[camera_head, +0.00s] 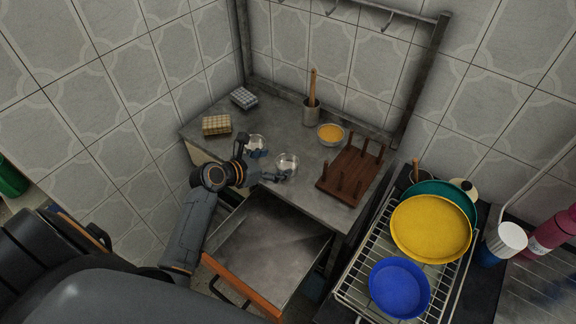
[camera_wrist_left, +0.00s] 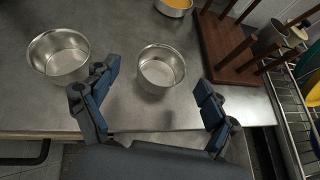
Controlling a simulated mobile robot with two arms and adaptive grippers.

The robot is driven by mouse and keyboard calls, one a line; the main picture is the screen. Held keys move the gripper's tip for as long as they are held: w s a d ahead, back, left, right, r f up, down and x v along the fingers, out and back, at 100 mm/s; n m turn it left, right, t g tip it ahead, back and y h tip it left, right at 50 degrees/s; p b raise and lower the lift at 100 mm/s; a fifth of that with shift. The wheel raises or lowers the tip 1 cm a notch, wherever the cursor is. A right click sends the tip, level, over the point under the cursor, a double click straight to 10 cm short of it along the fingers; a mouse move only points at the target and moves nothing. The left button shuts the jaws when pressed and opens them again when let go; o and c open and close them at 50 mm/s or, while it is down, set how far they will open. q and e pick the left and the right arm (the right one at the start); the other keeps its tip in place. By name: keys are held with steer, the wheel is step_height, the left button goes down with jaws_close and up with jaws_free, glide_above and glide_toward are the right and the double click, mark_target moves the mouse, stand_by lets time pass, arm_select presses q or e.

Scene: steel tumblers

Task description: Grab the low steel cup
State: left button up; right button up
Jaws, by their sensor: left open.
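A low steel cup (camera_head: 287,162), empty and upright, stands near the front edge of the grey steel table (camera_head: 310,194). In the left wrist view this cup (camera_wrist_left: 162,68) sits between and just beyond the fingertips. My left gripper (camera_head: 270,176) is open, at the table's front edge, with its fingers spread toward that cup and apart from it. A second empty steel cup (camera_head: 256,146) stands to its left, and it also shows in the left wrist view (camera_wrist_left: 58,54), beside the left finger. My right gripper is not in view.
A bowl with yellow contents (camera_head: 330,133), a wooden peg rack (camera_head: 352,170) and a steel holder with a wooden tool (camera_head: 311,114) stand behind and right. Two small boxes sit at the left. A pulled-out drawer (camera_head: 265,245) lies below the table edge. Plates fill the rack at right.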

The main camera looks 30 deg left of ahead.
mark_target(294, 161)
arm_select(q)
steer(key=shift+x, duration=1)
steer(key=x, duration=0.3)
steer(key=shift+d+f, duration=0.25)
steer(key=shift+f, duration=0.05)
steer(key=shift+w+f, duration=0.15)
steer(key=c, duration=1.1)
steer(key=shift+c, duration=0.3)
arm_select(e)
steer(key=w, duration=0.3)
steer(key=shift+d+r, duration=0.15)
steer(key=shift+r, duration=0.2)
